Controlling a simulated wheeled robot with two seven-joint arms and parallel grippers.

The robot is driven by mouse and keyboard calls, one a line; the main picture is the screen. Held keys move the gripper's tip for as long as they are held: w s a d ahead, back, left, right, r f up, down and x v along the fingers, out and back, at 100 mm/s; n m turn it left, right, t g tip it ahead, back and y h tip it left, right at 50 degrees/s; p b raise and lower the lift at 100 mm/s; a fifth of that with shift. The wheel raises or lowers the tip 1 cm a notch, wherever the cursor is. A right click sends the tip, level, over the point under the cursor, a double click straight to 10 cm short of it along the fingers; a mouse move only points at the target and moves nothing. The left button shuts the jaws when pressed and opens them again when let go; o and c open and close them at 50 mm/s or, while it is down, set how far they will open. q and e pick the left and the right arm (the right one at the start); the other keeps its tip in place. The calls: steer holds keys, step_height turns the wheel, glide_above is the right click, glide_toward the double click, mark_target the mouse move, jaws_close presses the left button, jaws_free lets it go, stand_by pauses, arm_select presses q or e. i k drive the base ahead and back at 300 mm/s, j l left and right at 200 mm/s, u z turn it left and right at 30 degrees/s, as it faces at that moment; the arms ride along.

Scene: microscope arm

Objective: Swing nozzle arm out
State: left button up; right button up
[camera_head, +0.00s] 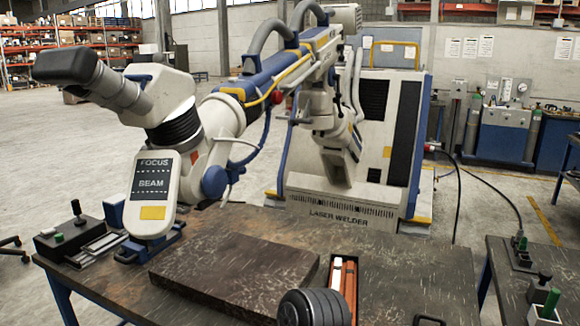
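The laser welder (330,218) stands behind the workbench, a white cabinet with dark vent panels. A blue and white jointed arm (275,72) reaches from it to the left. It carries a microscope head (172,95) with dark eyepieces and a panel marked FOCUS and BEAM. A white and blue nozzle arm (338,150) hangs down in front of the cabinet, its lower end tilted to the right. I cannot tell whether its tip touches anything. Neither of my grippers can be made out in the head view.
The workbench (390,262) holds a dark slab (235,262), a small control box (75,237) at left, and a tray with orange-red bars (343,285). A black ribbed cylinder (314,308) shows at the bottom edge. A second table (510,290) stands at right.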

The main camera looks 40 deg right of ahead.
mark_target(233, 175)
steer(key=i+z, duration=0.25)
steer(key=z, duration=0.15)
steer(key=i+j+z, duration=0.1)
steer(key=z, duration=0.3)
steer(key=i+j+z, duration=0.2)
steer(key=z, duration=0.2)
steer(key=i, duration=0.1)
